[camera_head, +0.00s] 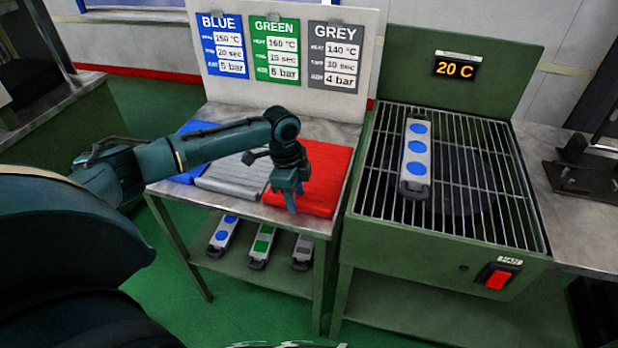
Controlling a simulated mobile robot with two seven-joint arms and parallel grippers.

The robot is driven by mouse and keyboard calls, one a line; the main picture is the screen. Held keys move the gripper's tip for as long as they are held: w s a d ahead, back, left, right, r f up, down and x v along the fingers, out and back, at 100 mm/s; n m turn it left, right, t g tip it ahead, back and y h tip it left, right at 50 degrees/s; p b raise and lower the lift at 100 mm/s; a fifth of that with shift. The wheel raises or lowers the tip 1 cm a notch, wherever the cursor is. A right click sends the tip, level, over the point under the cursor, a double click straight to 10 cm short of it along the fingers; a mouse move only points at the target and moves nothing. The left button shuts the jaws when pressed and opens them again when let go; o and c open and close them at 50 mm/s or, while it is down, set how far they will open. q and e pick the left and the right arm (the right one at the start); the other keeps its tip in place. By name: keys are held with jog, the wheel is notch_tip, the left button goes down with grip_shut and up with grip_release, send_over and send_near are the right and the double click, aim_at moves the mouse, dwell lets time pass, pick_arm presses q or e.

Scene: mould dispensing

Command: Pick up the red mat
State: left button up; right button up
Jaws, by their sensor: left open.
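The red mat (325,175) lies flat at the right end of the metal table in the head view. My left arm reaches in from the left across the table. Its gripper (289,196) points down over the left part of the red mat, close to the grey mat. The gripper is open, and nothing shows between its fingers. I cannot tell whether the fingertips touch the mat. The gripper and wrist hide part of the mat's left side. My right gripper is not in view.
A grey mat (232,177) and a blue mat (196,128) lie left of the red one. Several moulds lie on the lower shelf (290,277). The grille (472,215) at right bears a mould with blue discs (415,160). A sign board (285,97) stands behind the table.

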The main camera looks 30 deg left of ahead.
pick_arm(q)
jog(key=shift+d+f, duration=0.1)
jog(key=shift+f, duration=0.4)
grip_shut()
